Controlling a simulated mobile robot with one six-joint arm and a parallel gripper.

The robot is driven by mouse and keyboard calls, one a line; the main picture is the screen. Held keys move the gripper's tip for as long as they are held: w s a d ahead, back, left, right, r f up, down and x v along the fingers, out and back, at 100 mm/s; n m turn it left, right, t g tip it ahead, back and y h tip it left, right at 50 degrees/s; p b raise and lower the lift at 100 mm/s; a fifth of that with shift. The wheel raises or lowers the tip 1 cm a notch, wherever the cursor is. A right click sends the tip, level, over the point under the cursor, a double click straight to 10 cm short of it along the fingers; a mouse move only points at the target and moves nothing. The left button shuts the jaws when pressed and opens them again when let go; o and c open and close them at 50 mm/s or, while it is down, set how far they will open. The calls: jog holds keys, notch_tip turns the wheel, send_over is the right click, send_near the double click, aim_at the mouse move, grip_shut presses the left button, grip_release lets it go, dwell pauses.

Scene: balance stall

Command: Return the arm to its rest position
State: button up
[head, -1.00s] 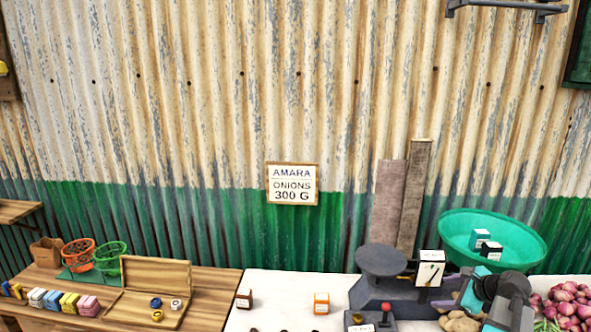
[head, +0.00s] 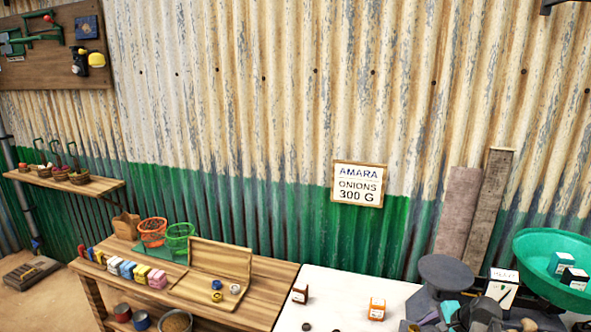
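Dark grey and teal parts of my arm show low at the right of the head view, in front of the balance scale (head: 446,270). My gripper (head: 447,310) seems to be among these parts at the bottom edge. Its fingers are too small and overlapped to make out, so I cannot tell whether it is open or holds anything. The scale has a round grey pan and a white dial card (head: 502,288). A large green bowl (head: 540,250) on its right holds two small labelled boxes, one teal (head: 563,262) and one dark (head: 575,278).
An orange box (head: 377,309) and a dark brown box (head: 300,294) stand on the white counter (head: 335,290). The wooden table (head: 262,290) at left carries a tray, coloured blocks and an orange (head: 152,232) and a green basket (head: 179,238). A sign (head: 358,184) reads "AMARA ONIONS 300 G".

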jog(key=s+a+f+n+g+h, duration=0.1)
jog(key=s+a+f+n+g, duration=0.1)
jog(key=a+f+n, duration=0.35)
jog(key=s+a+f+n+g, duration=0.1)
jog(key=s+a+f+n, duration=0.2)
jog(key=a+n, duration=0.55)
jog(key=s+a+f+n+g+h, duration=0.1)
jog(key=s+a+f+n+g, duration=0.2)
jog(key=a, duration=0.8)
jog(key=s+f+g+b, duration=0.3)
jog(key=s+f+g, duration=0.1)
jog(key=s+f, duration=1.9)
jog(key=shift+s+a+g+b, duration=0.15)
jog(key=shift+s+g+b, duration=0.2)
jog(key=shift+s, duration=0.85)
